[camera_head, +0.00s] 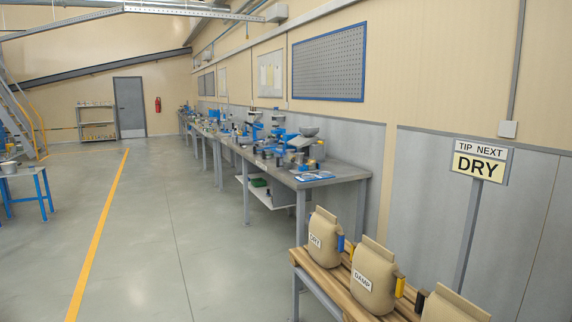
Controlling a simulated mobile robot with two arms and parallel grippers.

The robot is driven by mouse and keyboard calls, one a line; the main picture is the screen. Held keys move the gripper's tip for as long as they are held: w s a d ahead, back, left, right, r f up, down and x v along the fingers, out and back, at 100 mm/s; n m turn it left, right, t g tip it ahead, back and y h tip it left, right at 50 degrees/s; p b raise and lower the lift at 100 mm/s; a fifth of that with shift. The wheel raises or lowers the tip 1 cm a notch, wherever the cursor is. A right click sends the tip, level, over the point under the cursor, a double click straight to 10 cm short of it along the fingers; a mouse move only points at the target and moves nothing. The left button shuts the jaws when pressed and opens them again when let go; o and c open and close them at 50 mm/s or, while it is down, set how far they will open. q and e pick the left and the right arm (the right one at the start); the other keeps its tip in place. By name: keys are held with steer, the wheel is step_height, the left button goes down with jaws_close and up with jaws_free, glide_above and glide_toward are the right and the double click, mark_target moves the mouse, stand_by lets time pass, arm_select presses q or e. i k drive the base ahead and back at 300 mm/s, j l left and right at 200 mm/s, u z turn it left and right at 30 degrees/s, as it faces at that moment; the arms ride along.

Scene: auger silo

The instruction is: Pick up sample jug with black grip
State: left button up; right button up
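I cannot make out a sample jug with a black grip for certain in the head view. The long grey workbench (330,172) along the right wall carries many small blue, grey and dark items, too small to tell apart. A grey metal vessel (9,167) stands on a blue-legged table at the left edge; I cannot see whether it has a grip. A dark block (421,300) shows beside the nearest sack at the lower right; I cannot tell what it belongs to. Neither of my grippers is in view.
Tan sacks marked DRY (323,240) and DAMP (374,276) stand on a slatted wooden bench (342,283) at the lower right. A sign post (467,232) reads TIP NEXT DRY. The grey floor left of the workbench is clear, with a yellow line (102,230).

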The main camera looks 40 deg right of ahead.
mark_target(287, 163)
steer(key=z, duration=1.35)
steer(key=i+j+u, duration=0.35)
steer(key=i, duration=0.55)
steer(key=i+u, duration=0.35)
steer(key=i, duration=0.6)
steer(key=i+z, duration=0.25)
steer(key=i, duration=0.2)
steer(key=i+j+z, duration=0.2)
steer(key=i, duration=0.25)
steer(key=i+j+z, duration=0.25)
steer(key=i, duration=0.15)
steer(key=i+j+z, duration=0.2)
steer(key=i, duration=0.2)
